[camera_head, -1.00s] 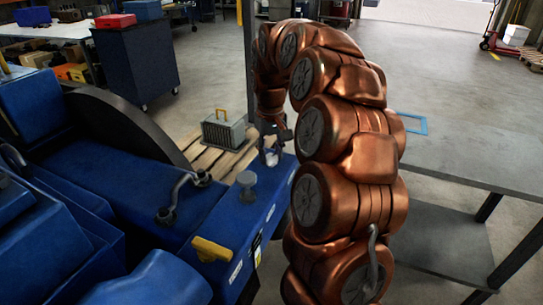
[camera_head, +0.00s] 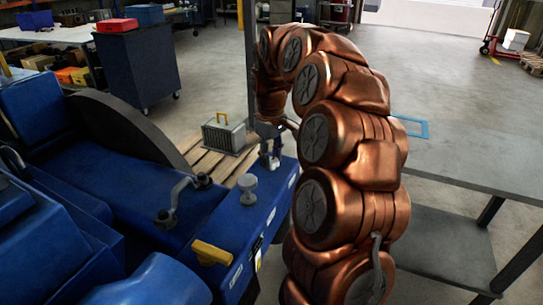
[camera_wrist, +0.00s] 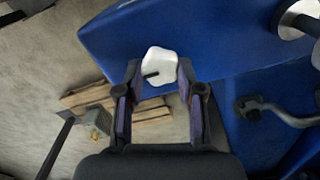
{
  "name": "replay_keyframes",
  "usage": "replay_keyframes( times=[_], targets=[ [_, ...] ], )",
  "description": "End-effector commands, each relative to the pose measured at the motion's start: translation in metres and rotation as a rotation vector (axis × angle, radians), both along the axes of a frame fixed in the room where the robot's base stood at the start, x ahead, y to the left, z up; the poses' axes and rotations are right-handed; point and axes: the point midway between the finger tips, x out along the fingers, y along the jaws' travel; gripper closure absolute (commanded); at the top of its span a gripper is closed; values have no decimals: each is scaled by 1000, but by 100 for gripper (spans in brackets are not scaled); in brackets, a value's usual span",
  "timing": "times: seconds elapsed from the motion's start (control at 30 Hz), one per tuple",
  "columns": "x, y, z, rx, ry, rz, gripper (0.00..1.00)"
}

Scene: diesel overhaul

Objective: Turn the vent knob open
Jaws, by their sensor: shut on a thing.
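The vent knob (camera_wrist: 158,72) is white and lobed with a short black mark on its face, at the edge of the blue engine top (camera_wrist: 205,30) in the wrist view. My gripper (camera_wrist: 160,78) has one finger on each side of the knob and is shut on it. In the head view my gripper (camera_head: 271,156) points down at the far end of the blue engine cover (camera_head: 226,226). There the knob is mostly hidden by the fingers. The black mark points left and slightly down in the wrist view.
A grey round cap (camera_head: 247,182) and a bent grey pipe (camera_head: 178,194) stand on the engine near my gripper. A yellow handle (camera_head: 211,252) is nearer. A grey crate (camera_head: 223,136) sits on a wooden pallet (camera_head: 205,160) beyond. A grey bench (camera_head: 470,160) stands at right.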

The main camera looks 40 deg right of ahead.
Motion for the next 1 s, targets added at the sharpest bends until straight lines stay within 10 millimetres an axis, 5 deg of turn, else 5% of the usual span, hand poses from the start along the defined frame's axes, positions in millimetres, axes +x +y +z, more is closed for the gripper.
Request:
replay_keyframes(
  times=[0.17,0.2,0.43,0.8,1.0],
  targets=[
    [1,0,0,-1,-2,0,97],
    [1,0,0,0,-3,0,61],
    [0,0,0,-1,-1,-1,37],
    [0,0,3,-1,-1,-2,37],
    [2,-1,24,-2,-8,-3,37]
  ],
)
